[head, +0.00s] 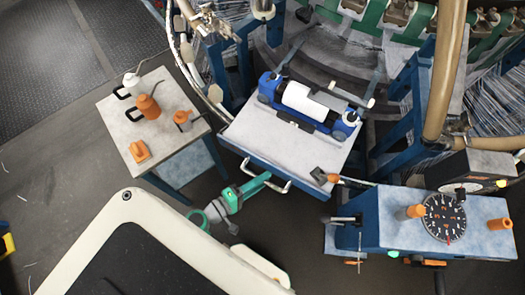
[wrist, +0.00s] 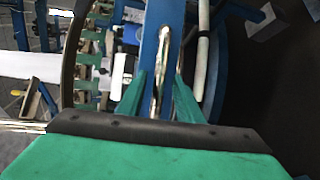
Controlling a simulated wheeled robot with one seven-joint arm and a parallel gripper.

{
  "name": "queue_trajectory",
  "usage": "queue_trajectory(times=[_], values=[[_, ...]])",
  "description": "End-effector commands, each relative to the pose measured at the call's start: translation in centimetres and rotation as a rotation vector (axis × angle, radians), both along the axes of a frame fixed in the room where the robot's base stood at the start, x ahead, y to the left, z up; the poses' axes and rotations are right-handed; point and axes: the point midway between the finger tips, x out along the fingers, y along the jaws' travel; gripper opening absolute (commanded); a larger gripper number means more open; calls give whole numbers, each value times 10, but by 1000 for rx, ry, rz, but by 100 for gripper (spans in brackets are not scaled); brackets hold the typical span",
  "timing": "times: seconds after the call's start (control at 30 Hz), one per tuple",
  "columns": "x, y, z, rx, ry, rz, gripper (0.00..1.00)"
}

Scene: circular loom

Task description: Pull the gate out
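The gate appears to be the grey-topped, blue-edged panel (head: 290,152) at the loom's front in the head view. A pale bar handle (head: 278,188) runs along its near edge. My green gripper (head: 265,179) is at the left part of this handle. In the wrist view, the shiny handle bar (wrist: 160,72) stands between the two green fingers of my gripper (wrist: 159,76), in front of a blue surface. The fingers are apart, with narrow gaps seeming to show beside the bar. Contact with the bar is not clear.
A blue device with a white roll (head: 305,101) lies on the panel. A small table (head: 117,116) with bottles and orange items stands left. A blue bench (head: 393,224) with a dial (head: 444,218) stands right. Dark floor (head: 55,165) is open at the left.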

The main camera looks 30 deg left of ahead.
Motion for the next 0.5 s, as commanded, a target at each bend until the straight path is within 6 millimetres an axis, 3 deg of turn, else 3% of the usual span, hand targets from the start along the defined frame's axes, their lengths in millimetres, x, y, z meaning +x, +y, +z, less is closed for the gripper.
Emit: queue_trajectory(times=[0.27, 0.5], values=[[-2, 1, 1, 0, -1, -2, 33], [-34, 13, 7, 1, 1, -1, 33]])
